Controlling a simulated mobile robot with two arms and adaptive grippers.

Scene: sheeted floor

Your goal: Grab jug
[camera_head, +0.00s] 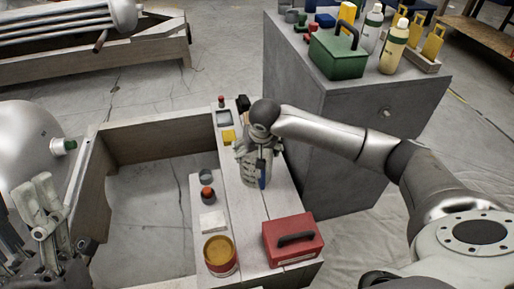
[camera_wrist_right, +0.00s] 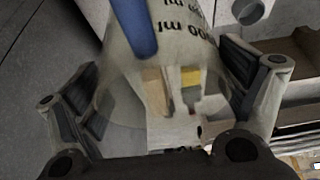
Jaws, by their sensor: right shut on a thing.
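The jug is a clear, see-through vessel with dark measuring marks and a blue handle. In the right wrist view the jug (camera_wrist_right: 183,48) stands between the two fingers of my right gripper (camera_wrist_right: 162,82), which is shut on it. In the head view my right gripper (camera_head: 257,158) is over the wooden ledge, and the blue handle of the jug (camera_head: 262,178) shows just below it. The fingers hide much of the jug there. I cannot tell whether its base touches the ledge. My left gripper (camera_head: 42,205) is at the left edge, away from the jug; its opening is unclear.
A red toolbox (camera_head: 293,239) and an open can (camera_head: 220,255) stand on the ledge's near end. Small items, including a yellow block (camera_head: 228,137), sit around it. A grey cabinet (camera_head: 322,130) behind carries a green toolbox (camera_head: 338,54) and bottles. The wooden frame's inside is bare floor.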

